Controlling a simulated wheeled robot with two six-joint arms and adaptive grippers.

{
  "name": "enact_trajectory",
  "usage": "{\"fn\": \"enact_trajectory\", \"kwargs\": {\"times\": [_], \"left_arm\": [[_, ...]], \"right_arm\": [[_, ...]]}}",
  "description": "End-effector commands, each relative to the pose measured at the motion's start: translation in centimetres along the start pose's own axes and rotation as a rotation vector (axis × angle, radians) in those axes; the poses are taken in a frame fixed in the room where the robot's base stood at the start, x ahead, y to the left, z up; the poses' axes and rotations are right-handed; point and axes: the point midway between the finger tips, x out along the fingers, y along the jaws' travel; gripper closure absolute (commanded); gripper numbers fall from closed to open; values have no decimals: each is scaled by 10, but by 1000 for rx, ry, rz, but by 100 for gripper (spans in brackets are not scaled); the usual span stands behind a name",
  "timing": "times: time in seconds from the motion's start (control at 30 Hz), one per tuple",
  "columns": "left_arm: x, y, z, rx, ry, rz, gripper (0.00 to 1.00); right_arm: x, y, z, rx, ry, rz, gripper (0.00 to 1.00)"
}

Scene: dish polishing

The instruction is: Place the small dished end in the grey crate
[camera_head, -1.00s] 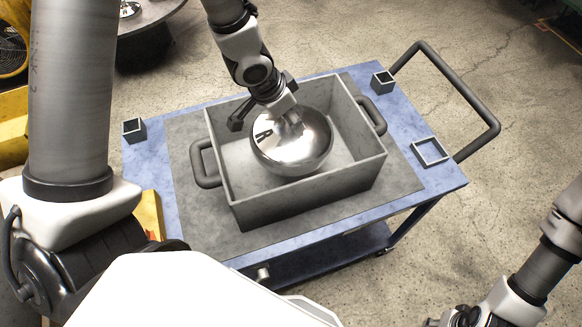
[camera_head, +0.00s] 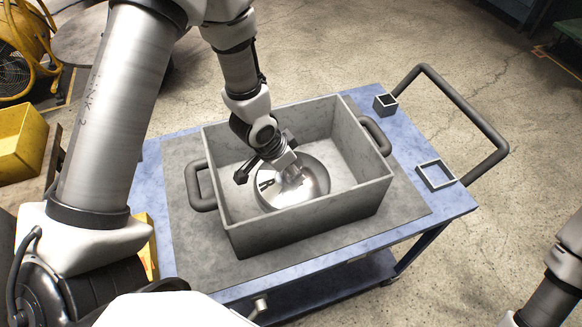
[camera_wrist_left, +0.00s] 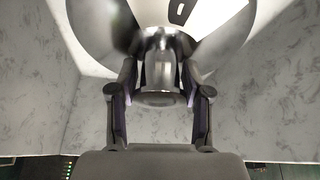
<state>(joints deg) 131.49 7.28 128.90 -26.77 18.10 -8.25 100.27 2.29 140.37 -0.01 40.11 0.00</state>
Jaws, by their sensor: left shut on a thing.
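The small dished end (camera_head: 315,183) is a shiny round steel bowl shape with a dark mark on it. It is inside the grey crate (camera_head: 318,222), low between the walls, and the front wall hides its lower edge. I cannot tell whether it touches the crate floor. My left gripper (camera_head: 286,166) reaches down into the crate and is shut on the dished end. In the left wrist view, the fingers (camera_wrist_left: 160,78) close on a short metal stub at the middle of the dished end (camera_wrist_left: 88,22). My right gripper is out of frame.
The crate stands on a grey mat (camera_head: 182,222) on a blue cart (camera_head: 455,203) with a dark push handle (camera_head: 470,120). A small square holder (camera_head: 385,104) and a square frame (camera_head: 436,176) sit on the cart's right side. A yellow bin (camera_head: 18,140) is at left.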

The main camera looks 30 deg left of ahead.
Motion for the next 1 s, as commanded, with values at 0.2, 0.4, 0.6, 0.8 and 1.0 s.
{"fn": "enact_trajectory", "kwargs": {"times": [0.2,0.4,0.6,0.8,1.0], "left_arm": [[2,0,1,0,0,0,27],[2,0,1,0,0,0,26],[-4,0,-1,-1,1,-1,26],[-44,-1,-2,-2,7,-2,26],[-92,1,0,-3,9,2,26]], "right_arm": [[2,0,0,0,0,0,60],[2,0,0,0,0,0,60],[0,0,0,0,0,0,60],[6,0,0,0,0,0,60],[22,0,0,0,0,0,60]]}}
